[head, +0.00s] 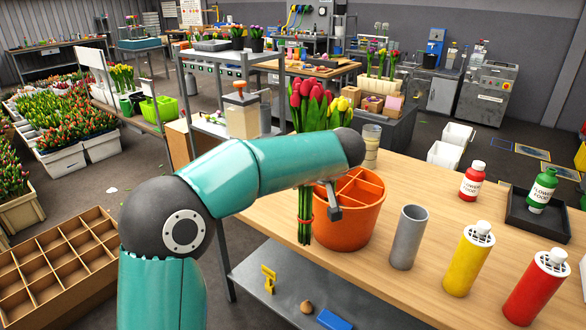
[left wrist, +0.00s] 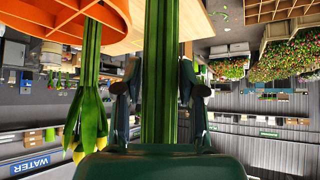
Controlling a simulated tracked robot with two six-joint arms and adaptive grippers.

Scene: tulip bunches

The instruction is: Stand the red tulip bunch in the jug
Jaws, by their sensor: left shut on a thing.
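The red tulip bunch (head: 307,104) is upright, red heads at the top. Its green stems (head: 305,215) hang down in front of the left side of the orange divided bucket (head: 343,236), outside it. My left gripper (head: 332,200) is shut on the stems; my arm covers part of them. In the left wrist view, the stems (left wrist: 163,75) run between the fingers of the gripper (left wrist: 160,82). A grey open cylinder (head: 407,240) stands right of the bucket; I cannot tell whether it is the jug, as no handle shows. My right gripper is out of view.
Yellow tulips (head: 340,110) stand behind my arm, at the bucket. A yellow shaker (head: 468,260), a red shaker (head: 535,290) and a red-and-white bottle (head: 472,182) stand on the wooden table (head: 440,195). A black tray (head: 540,222) holds a green bottle. Bare tabletop lies behind the grey cylinder.

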